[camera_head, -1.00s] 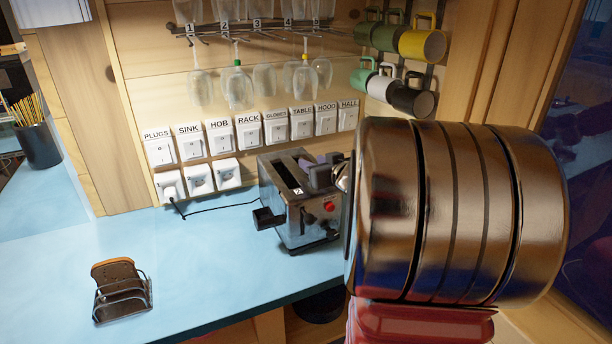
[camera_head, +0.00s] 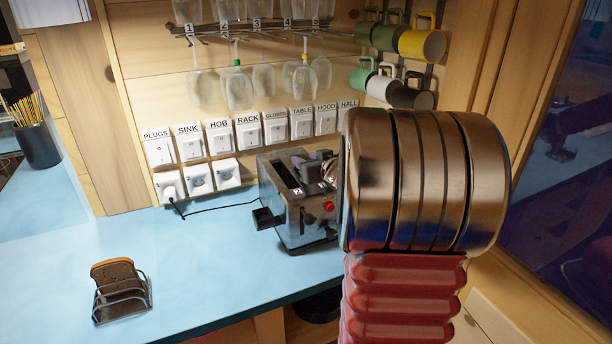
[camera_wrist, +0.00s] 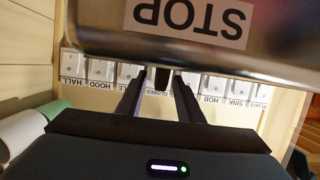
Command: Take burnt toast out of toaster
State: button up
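The metal toaster (camera_head: 288,212) stands on the blue counter, with dark slots in its top, a lever at its left and a red button on its front. My gripper (camera_head: 312,166) is at the toaster's top, its fingers by the right-hand slot. In the wrist view my gripper's (camera_wrist: 162,80) two fingers are apart, with a small dark thing (camera_wrist: 162,78) beyond or between them. I cannot tell whether it is the burnt toast. No burnt toast is clearly visible in the slots. My wrist hides the toaster's right side.
A wire toast rack (camera_head: 122,300) holding brown toast (camera_head: 113,270) stands on the counter (camera_head: 200,275) at the left, with free room around it. Switches (camera_head: 218,137) line the wall behind. Glasses (camera_head: 238,90) and mugs (camera_head: 424,42) hang above. A pencil cup (camera_head: 37,146) stands far left.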

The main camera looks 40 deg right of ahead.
jog(key=shift+c, duration=0.7)
jog(key=c, duration=0.7)
jog(key=shift+o, duration=0.2)
jog(key=shift+r, duration=5)
